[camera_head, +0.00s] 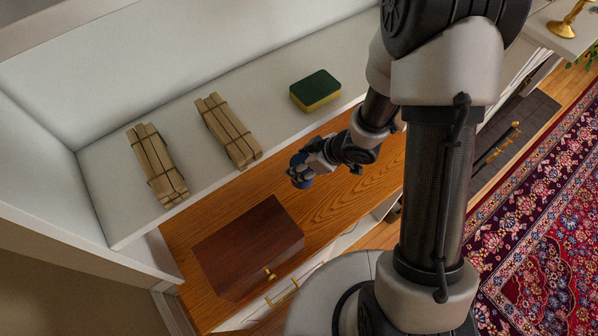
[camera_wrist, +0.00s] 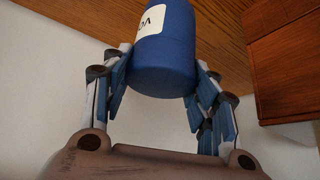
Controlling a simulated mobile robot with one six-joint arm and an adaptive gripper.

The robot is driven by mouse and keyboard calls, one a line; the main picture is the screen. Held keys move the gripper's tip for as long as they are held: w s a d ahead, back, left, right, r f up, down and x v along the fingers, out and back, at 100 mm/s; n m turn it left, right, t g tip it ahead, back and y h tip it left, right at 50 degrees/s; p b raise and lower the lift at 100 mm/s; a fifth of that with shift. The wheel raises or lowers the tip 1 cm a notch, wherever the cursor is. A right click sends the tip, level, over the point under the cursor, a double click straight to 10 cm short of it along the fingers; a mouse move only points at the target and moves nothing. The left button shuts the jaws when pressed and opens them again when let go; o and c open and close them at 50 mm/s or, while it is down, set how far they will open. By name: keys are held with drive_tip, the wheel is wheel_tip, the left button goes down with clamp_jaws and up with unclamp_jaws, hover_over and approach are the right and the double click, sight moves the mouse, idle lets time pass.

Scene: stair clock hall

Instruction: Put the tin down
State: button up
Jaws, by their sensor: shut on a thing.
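The tin (camera_wrist: 165,60) is a blue cylinder with a white label, partly cut off by the top edge of the wrist view. My gripper (camera_wrist: 161,82) is shut on it, with a finger on each side. In the head view my gripper (camera_head: 300,172) is small, above the wooden top (camera_head: 345,200) and near the front edge of the white shelf. The tin shows there only as a bit of blue at the fingers. I cannot tell whether the tin touches any surface.
A dark wooden box (camera_head: 250,248) with a brass knob stands on the wooden top. On the white shelf (camera_head: 190,125) lie two tied bundles of sticks (camera_head: 157,165) (camera_head: 228,131) and a green and yellow sponge (camera_head: 315,91). The wooden top right of the box is bare.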

drive_tip(key=shift+b+x, duration=0.6)
drive_tip(key=shift+x, duration=0.45)
drive_tip(key=shift+w+f+b, duration=0.15)
drive_tip(key=shift+f+b, duration=0.6)
drive_tip(key=shift+f, duration=0.55)
drive_tip(key=shift+w+f+b, duration=0.2)
drive_tip(key=shift+f+b, duration=0.55)
drive_tip(key=shift+f, duration=0.55)
drive_tip(key=shift+f, duration=0.1)
drive_tip(key=o, duration=1.2)
